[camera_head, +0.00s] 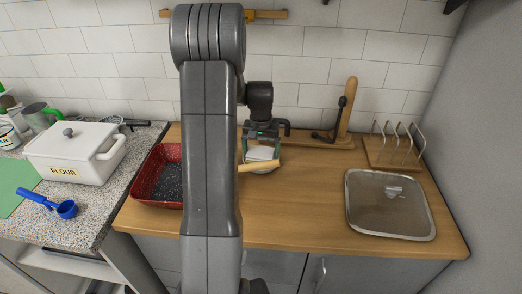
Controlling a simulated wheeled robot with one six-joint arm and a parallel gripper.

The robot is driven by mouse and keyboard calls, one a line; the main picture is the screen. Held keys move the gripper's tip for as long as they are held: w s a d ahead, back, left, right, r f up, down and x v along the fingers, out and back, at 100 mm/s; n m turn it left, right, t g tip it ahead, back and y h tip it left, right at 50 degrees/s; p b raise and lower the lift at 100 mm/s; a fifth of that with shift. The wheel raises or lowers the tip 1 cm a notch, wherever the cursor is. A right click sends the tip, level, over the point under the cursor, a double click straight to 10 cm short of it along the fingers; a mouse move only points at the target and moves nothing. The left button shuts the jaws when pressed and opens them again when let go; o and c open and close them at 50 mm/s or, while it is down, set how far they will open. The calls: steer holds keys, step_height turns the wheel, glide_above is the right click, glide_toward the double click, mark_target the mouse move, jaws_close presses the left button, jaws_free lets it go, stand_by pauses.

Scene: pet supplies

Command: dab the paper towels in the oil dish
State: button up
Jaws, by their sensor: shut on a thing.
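My gripper (263,143) is over the wooden counter, just right of my arm's large grey link. It is shut on a white folded wad, which looks like the paper towels (262,154). A small pale dish, which looks like the oil dish (263,170), shows directly under the towels. A light wooden handle crosses in front of it. The towels hide most of the dish, and I cannot see any oil or tell whether the towels touch the dish.
A red speckled pan (157,179) stands left, partly behind my arm. A wooden stand (346,110) is at the back. The white flour pot (75,155) and blue scoop (66,209) are left. The front middle counter is clear.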

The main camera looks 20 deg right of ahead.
mark_target(261, 151)
stand_by(0.3)
steer(key=shift+r+p, duration=2.35)
steer(key=shift+r, duration=1.1)
